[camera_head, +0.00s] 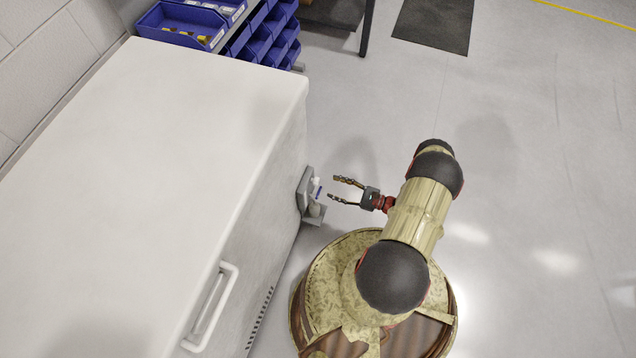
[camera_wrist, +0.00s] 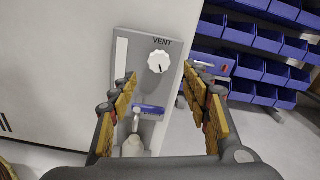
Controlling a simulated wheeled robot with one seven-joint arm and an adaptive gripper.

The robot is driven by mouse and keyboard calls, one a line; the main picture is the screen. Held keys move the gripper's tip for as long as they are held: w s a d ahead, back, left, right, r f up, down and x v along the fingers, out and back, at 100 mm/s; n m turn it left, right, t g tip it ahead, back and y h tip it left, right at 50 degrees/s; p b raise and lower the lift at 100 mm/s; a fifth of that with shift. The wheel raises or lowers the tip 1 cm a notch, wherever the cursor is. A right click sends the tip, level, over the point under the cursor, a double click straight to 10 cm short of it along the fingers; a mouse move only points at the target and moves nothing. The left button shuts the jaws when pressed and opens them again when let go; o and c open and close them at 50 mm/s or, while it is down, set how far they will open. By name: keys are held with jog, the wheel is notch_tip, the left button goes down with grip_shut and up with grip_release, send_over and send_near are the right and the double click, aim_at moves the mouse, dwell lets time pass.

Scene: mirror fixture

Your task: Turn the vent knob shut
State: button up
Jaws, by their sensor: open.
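The vent knob (camera_wrist: 159,61) is a white scalloped dial with a dark mark, under the word VENT on a grey panel (camera_wrist: 133,44). In the head view the panel (camera_head: 304,192) stands on the side of the white cabinet, and the knob cannot be made out clearly. My gripper (camera_head: 338,190) is open and empty, a short way right of the panel. In the wrist view its fingers (camera_wrist: 163,90) stand to either side, with the knob beyond the tips and between them. The gripper does not touch the knob.
The white cabinet (camera_head: 160,150) has a handle (camera_head: 212,305). Blue bins (camera_wrist: 262,68) stand behind. The floor (camera_head: 540,160) on the right is clear.

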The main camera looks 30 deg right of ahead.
aim_at(318, 182)
jog(key=b+x, duration=0.1)
jog(key=x, duration=0.6)
jog(key=shift+w+a, duration=0.1)
jog(key=shift+a, duration=0.05)
jog(key=shift+c, duration=0.2)
jog(key=c, duration=1.1)
